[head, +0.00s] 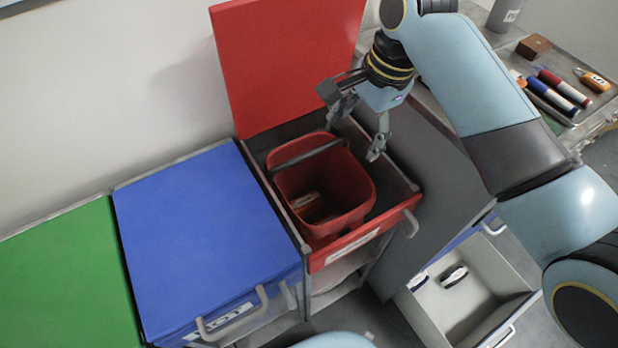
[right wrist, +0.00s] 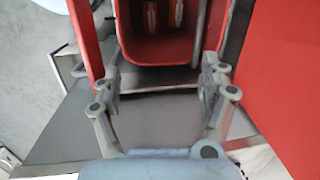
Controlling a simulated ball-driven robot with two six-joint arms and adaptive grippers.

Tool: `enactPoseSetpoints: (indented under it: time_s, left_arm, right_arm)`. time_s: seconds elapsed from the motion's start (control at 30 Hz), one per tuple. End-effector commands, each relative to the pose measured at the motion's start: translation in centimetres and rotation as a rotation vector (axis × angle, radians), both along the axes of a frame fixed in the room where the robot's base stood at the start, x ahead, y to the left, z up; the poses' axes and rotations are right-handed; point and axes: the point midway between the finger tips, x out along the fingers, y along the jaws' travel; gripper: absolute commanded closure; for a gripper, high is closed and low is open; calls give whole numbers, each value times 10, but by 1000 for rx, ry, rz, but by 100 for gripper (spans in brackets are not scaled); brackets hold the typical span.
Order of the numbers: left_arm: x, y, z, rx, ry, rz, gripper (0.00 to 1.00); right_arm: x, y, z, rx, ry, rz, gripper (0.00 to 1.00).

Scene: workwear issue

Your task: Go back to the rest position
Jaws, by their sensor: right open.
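My right gripper (head: 356,138) hangs over the right rear part of the open red-lidded bin compartment, beside the rim of a red bucket (head: 345,190). Its two fingers are spread with nothing between them. In the right wrist view the open gripper (right wrist: 164,75) shows both fingers apart, with the red bucket (right wrist: 155,50) beyond the fingertips. Small orange-and-white items (right wrist: 151,17) lie inside the bucket. My left gripper does not show in either view.
The raised red lid (head: 290,60) stands behind the bucket. Closed blue (head: 205,235) and green (head: 65,280) lids lie to the left. An open drawer (head: 430,315) with small items juts out at lower right. A tray with markers and a brown block (head: 533,46) is at upper right.

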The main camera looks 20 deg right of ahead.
Motion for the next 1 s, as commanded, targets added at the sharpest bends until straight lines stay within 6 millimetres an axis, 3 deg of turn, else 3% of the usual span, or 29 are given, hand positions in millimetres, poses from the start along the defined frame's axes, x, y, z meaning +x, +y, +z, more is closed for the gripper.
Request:
enactPoseSetpoints:
  time_s: [0.27, 0.37, 0.6, 1.0]
  left_arm:
    - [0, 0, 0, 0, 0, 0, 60]
    - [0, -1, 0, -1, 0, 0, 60]
    - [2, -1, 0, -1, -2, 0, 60]
    - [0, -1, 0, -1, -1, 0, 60]
  right_arm:
    - [-5, -1, -1, -11, -8, 31, 23]
    - [-26, -7, -3, -55, -40, 162, 23]
    - [-103, -25, 11, -249, -143, 711, 23]
    - [-174, -38, 50, -458, -193, 1288, 23]
